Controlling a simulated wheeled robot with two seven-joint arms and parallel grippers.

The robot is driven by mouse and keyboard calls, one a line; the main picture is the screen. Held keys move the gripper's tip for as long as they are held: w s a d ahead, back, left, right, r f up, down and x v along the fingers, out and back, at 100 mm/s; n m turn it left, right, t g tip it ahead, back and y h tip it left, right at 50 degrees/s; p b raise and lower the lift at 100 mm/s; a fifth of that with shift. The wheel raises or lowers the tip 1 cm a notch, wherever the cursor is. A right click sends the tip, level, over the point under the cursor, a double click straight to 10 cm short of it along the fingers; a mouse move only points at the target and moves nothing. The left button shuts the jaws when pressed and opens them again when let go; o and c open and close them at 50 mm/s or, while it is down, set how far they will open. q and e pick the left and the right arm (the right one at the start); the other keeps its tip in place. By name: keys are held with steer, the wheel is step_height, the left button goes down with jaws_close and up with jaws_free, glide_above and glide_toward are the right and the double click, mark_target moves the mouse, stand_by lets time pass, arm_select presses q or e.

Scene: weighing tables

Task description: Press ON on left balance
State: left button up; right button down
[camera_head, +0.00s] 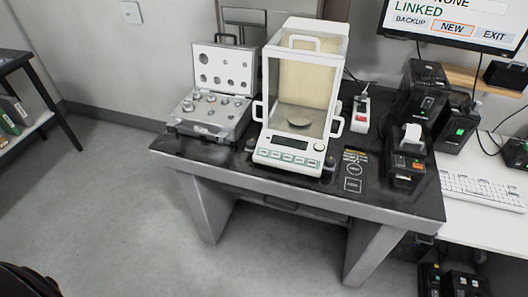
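One balance (290,100) stands upright on the dark weighing table (390,195). It has a white frame, clear glass walls with side handles, and a round pan (300,116) inside that looks empty. Its front panel carries a dark display (289,143) and a row of several green-marked buttons (288,158). The labels are too small to read, so I cannot tell which button is ON. The display looks blank. No second balance is in view. Neither of my grippers is in view.
An open weight case (212,108) stands left of the balance. A small printer (408,165) and black devices (424,90) stand to the right. A monitor (455,20) hangs above a white desk with a keyboard (482,190). The floor (110,215) before the table is clear.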

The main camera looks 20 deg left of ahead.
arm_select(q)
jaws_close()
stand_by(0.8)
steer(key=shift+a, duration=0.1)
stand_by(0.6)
